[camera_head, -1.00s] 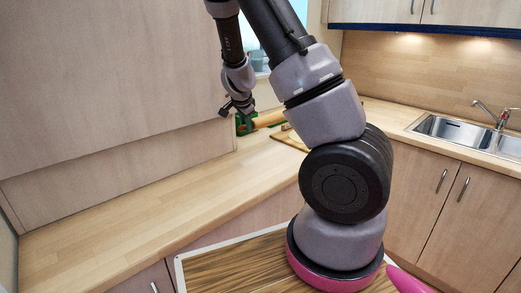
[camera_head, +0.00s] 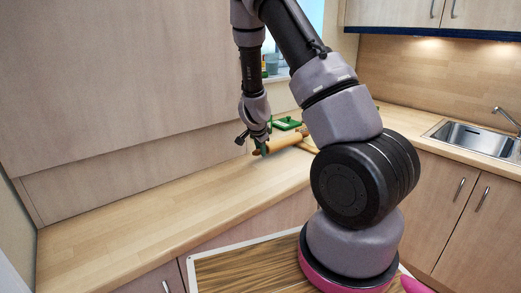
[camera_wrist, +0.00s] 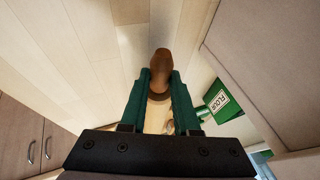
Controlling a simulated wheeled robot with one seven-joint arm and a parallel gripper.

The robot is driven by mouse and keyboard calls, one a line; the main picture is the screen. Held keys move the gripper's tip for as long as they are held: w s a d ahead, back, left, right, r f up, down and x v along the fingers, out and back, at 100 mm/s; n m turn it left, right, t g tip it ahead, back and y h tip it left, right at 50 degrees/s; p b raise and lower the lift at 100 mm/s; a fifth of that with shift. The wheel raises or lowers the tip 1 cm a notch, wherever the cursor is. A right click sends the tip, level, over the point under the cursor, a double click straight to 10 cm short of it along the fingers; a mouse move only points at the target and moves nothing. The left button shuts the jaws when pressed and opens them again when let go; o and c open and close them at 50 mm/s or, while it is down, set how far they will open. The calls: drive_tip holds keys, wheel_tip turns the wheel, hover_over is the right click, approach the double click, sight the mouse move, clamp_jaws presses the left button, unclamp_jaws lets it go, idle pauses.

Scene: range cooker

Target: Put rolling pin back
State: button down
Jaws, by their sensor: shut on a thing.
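The wooden rolling pin (camera_head: 288,141) shows behind the counter side of my arm in the head view, with its left end at my gripper (camera_head: 262,147). In the wrist view, a brown rounded end of the rolling pin (camera_wrist: 161,66) sits between the green fingers of my gripper (camera_wrist: 159,78). My gripper is shut on it. The pin looks held over the wooden worktop; I cannot tell its exact height. Its far right end is partly hidden by my arm.
A green box labelled FLOUR (camera_wrist: 218,99) is close to the right finger in the wrist view. Green items (camera_head: 287,123) stand behind the pin. The worktop (camera_head: 150,213) at the left is clear. A sink (camera_head: 470,137) is at the right.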

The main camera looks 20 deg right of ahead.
drive_tip(key=shift+f, duration=0.5)
drive_tip(key=c, duration=0.6)
unclamp_jaws()
drive_tip(key=shift+f, duration=0.1)
drive_tip(key=shift+c, duration=0.2)
